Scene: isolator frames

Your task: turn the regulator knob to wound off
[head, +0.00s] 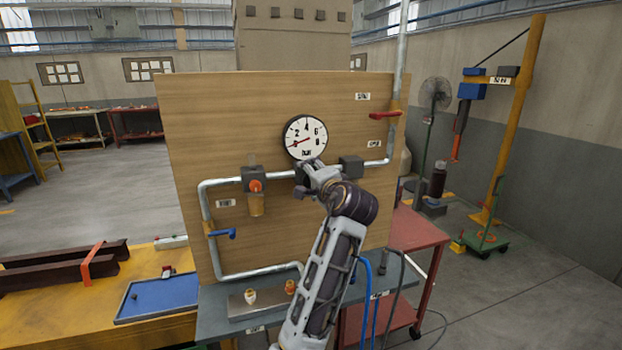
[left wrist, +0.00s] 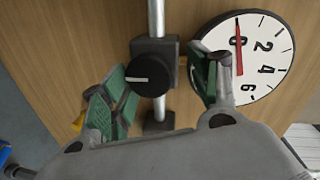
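The regulator knob (left wrist: 152,67) is black and round with a white mark pointing left in the left wrist view, on a grey pipe (left wrist: 157,15). My left gripper (left wrist: 163,66) is open, with one green-padded finger on each side of the knob; a gap shows on both sides. In the head view my left gripper (head: 317,177) is at the pipe under the gauge and mostly hides the knob. The round white gauge (head: 305,137) has its red needle near 0. It also shows in the left wrist view (left wrist: 262,72). My right gripper is in neither view.
The wooden panel (head: 200,120) also carries a red-handled valve (head: 385,115), a blue-handled valve (head: 222,233), a filter unit with a red knob (head: 256,200) and a dark block (head: 351,167) on the pipe. The gauge sits close beside one finger.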

